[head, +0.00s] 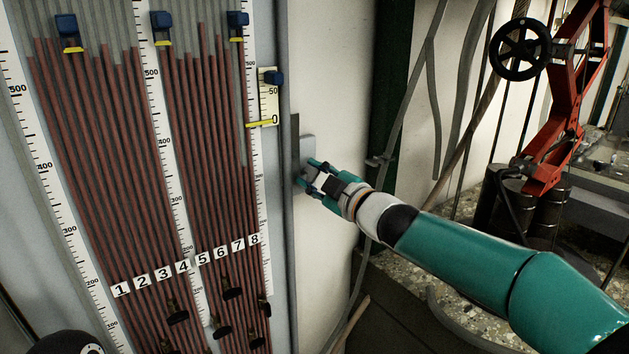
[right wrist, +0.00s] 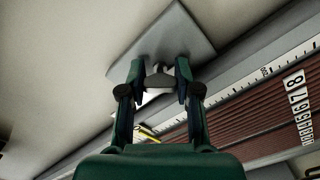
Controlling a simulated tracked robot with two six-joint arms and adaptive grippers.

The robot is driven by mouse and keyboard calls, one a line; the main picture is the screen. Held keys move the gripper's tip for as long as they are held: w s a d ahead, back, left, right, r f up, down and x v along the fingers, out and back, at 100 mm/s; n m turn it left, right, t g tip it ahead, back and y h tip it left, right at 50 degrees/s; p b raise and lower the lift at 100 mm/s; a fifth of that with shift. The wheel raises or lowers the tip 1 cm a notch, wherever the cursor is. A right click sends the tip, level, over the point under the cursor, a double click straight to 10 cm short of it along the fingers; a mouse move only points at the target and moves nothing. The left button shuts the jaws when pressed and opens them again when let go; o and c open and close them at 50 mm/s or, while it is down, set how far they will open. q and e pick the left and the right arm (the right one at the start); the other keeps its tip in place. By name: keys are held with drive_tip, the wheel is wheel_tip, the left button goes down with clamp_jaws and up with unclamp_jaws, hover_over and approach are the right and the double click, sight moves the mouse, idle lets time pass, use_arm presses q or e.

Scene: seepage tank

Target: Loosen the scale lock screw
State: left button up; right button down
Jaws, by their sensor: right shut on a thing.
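A small grey plate (head: 307,146) is fixed beside the right edge of the tube board. My right gripper (head: 309,174) reaches it from the right. In the right wrist view the same plate (right wrist: 168,38) lies just beyond the fingertips. There the right gripper (right wrist: 160,74) is shut on a dark grey screw knob (right wrist: 160,84), with one finger on each side. The knob stands in front of the plate and is partly hidden. In the head view the fingers hide the knob. My left gripper is not in view.
The tube board has numbered red tubes (head: 215,150), white scales (head: 165,120) and blue clamps (head: 162,28). A short scale (head: 268,100) with a yellow pointer is above the plate. A red jack (head: 565,90) with a black handwheel (head: 520,48) stands at right, behind my arm.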

drive_tip(key=n+b, duration=0.1)
drive_tip(key=n, duration=0.4)
drive_tip(key=shift+f+n, duration=0.15)
drive_tip(key=shift+n, duration=0.15)
drive_tip(key=shift+a+n+b, duration=0.1)
drive_tip(key=shift+n+b, duration=0.5)
drive_tip(key=shift+n, duration=0.9)
drive_tip(key=shift+f, duration=0.15)
drive_tip(key=c, duration=0.8)
unclamp_jaws()
drive_tip(key=shift+r, duration=0.2)
drive_tip(key=shift+s+d, duration=0.35)
drive_tip(key=shift+s, duration=0.05)
drive_tip(key=v, duration=1.1)
